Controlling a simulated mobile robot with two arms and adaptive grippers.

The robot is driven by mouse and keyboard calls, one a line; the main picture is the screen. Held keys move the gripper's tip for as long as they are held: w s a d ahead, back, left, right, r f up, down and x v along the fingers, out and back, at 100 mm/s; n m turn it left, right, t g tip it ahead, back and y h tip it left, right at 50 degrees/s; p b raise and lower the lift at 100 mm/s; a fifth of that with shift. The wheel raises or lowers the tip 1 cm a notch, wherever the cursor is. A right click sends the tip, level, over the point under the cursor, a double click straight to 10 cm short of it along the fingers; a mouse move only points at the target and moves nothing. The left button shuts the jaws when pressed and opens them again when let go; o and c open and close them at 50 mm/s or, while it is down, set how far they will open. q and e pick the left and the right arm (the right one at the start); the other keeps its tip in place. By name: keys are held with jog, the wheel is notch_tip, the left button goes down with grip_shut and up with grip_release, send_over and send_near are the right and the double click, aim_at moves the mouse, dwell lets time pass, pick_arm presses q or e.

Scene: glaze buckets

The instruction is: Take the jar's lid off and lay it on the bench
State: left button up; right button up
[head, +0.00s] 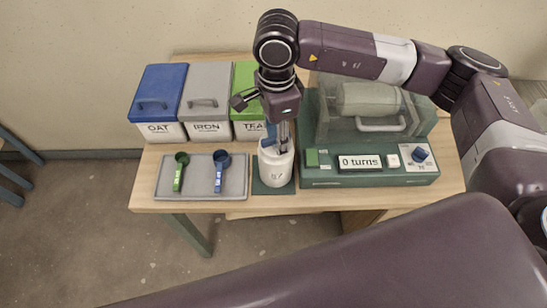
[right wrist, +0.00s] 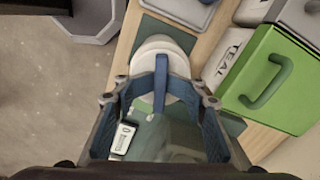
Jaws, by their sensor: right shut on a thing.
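The white jar (head: 275,172) stands upright on a dark green mat at the front of the bench (head: 205,206). My right gripper (head: 283,146) points down from above at the jar's top. In the right wrist view its fingers (right wrist: 160,82) come together over the pale round top of the jar (right wrist: 155,48). The gripper is shut on the lid, whose grip is mostly hidden between the fingers. I cannot tell whether the lid is clear of the jar's rim. My left gripper is not in view.
A grey tray (head: 202,190) with a green scoop (head: 180,172) and a blue scoop (head: 220,172) lies left of the jar. Blue, grey and green lidded bins stand behind. A green machine (head: 370,172) reading "0 turns" stands close on the right. Bare bench is scarce.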

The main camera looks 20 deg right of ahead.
jog(key=shift+s+f+n, duration=0.2)
jog(key=shift+f+n, duration=0.05)
jog(key=shift+n, duration=0.05)
jog(key=shift+d, duration=0.1)
jog(key=shift+f+n+b, duration=0.1)
jog(key=shift+n+b, duration=0.4)
jog(key=shift+b, duration=0.15)
jog(key=shift+c, duration=0.2)
jog(key=shift+n+b, duration=1.05)
jog(key=shift+n, duration=0.55)
